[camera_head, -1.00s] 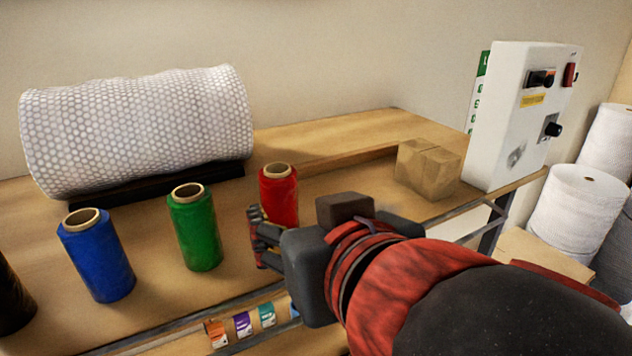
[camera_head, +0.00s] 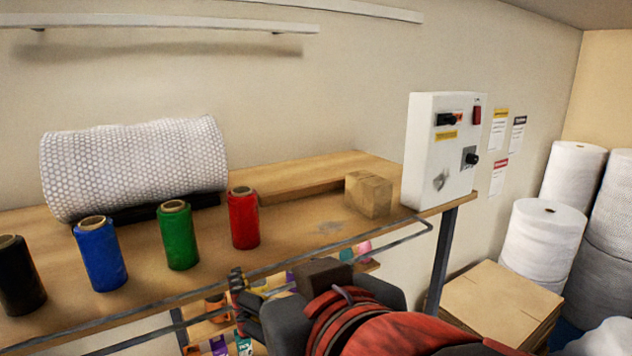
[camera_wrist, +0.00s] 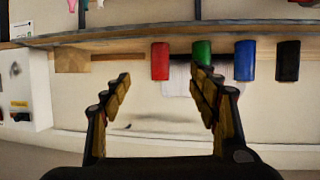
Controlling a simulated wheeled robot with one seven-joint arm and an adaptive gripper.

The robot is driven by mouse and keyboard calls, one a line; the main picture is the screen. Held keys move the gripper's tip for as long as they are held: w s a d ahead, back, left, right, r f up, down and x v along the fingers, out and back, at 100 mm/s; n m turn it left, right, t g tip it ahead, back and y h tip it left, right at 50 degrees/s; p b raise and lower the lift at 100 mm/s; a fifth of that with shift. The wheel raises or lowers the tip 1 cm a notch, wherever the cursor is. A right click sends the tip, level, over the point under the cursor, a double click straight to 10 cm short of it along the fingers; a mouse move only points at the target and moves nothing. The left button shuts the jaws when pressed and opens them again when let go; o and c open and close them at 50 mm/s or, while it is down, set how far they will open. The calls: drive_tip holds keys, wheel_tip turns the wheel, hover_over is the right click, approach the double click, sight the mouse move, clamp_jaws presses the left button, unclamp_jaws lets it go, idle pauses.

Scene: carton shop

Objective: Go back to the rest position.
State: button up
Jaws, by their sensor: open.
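My gripper (camera_head: 241,300) is low in front of the bench's front edge in the head view, with my red and black arm reaching in from the bottom right. In the wrist view my gripper (camera_wrist: 160,78) is open, with nothing between its fingers. That view looks upside down. The red roll (camera_head: 243,218) stands upright on the bench (camera_head: 300,235), behind and apart from the gripper. It also shows in the wrist view (camera_wrist: 160,61).
Green (camera_head: 178,236), blue (camera_head: 100,255) and black (camera_head: 18,276) rolls stand left of the red one. A bubble-wrap roll (camera_head: 135,165), a carton (camera_head: 368,194) and a white control box (camera_head: 436,150) are on the bench. Flat cardboard (camera_head: 500,300) lies at right.

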drive_tip(key=s+d+f+n+g+h+b, duration=0.1)
drive_tip(key=d+f+n+g+b, duration=0.2)
drive_tip(key=f, duration=1.1)
drive_tip(key=s+d+f+g+h+b, duration=0.15)
drive_tip(key=f+b, duration=0.35)
drive_tip(key=f, duration=0.8)
drive_tip(key=d+f+m+h+b, duration=0.1)
drive_tip(key=d+f+m+b, duration=0.1)
drive_tip(key=d+f+b, duration=0.3)
drive_tip(key=d+f+m+g+h+b, duration=0.1)
drive_tip(key=d+f+m+b, duration=0.2)
drive_tip(key=f, duration=1)
drive_tip(key=d+f+m+g+h+b, duration=0.1)
drive_tip(key=d+f+m+b, duration=0.2)
drive_tip(key=d+f+b, duration=0.6)
drive_tip(key=shift+s+d+f, duration=0.25)
drive_tip(key=shift+s+d, duration=0.15)
drive_tip(key=shift+g, duration=0.25)
